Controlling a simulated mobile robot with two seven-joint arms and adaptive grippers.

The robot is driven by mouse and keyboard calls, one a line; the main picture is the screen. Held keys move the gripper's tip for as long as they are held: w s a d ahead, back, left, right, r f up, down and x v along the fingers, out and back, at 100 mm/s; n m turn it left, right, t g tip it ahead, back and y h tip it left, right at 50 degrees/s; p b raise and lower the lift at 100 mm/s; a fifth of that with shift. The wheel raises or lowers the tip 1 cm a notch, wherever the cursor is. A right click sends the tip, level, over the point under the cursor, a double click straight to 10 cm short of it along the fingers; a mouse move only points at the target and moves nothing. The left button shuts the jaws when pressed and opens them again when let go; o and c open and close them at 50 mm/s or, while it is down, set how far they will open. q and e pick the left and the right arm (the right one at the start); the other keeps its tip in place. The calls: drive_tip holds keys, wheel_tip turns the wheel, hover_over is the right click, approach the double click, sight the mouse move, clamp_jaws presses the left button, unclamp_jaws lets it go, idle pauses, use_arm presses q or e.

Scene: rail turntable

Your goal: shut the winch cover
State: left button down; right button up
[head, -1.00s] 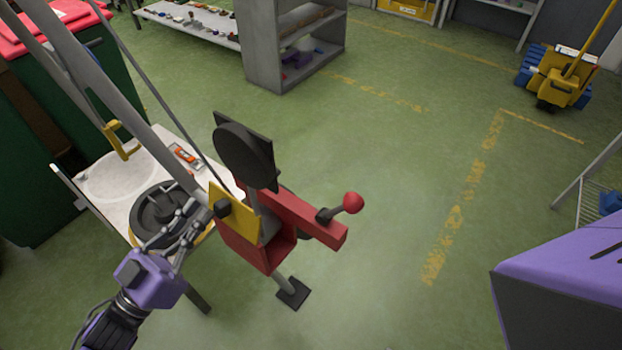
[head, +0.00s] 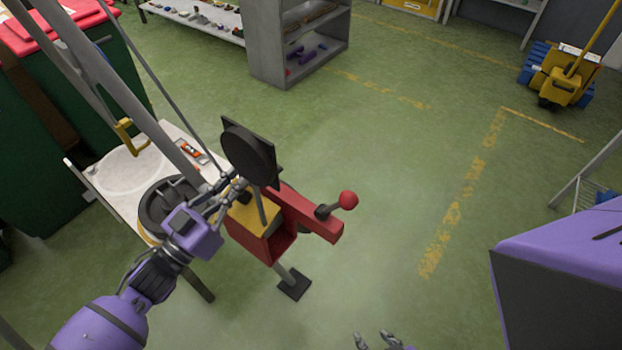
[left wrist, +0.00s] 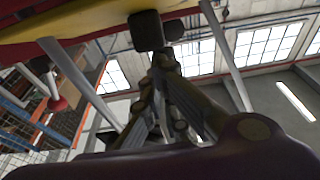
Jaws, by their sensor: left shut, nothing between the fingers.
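The winch has a red body (head: 264,242) on a grey post, with a yellow cover (head: 247,216) on its left end, partly hidden behind my left gripper. My left gripper (head: 238,186) is shut and empty, its fingertips close to the cover and just below a black disc. In the left wrist view the fingertips (left wrist: 162,62) are just below a black knob (left wrist: 147,30) beside a yellow surface; I cannot tell whether they touch it. Only the finger ends of my right gripper (head: 382,342) show at the bottom edge.
A black disc on a plate (head: 250,152) stands above the winch. A red-knobbed lever (head: 347,200) sticks out right. A white table (head: 110,180) with a dark wheel (head: 165,203) is at left, under grey bars. Open green floor lies right of the winch.

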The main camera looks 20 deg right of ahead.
use_arm(q)
drive_tip(key=shift+w+d+f, duration=0.25)
drive_tip(key=shift+d+f, duration=0.05)
drive_tip(key=shift+d, duration=0.2)
drive_tip(key=shift+w+d+f, duration=0.1)
drive_tip(key=shift+d, duration=0.05)
drive_tip(key=shift+w+d+f, duration=0.1)
drive_tip(key=shift+d, duration=0.05)
idle(0.4)
idle(0.5)
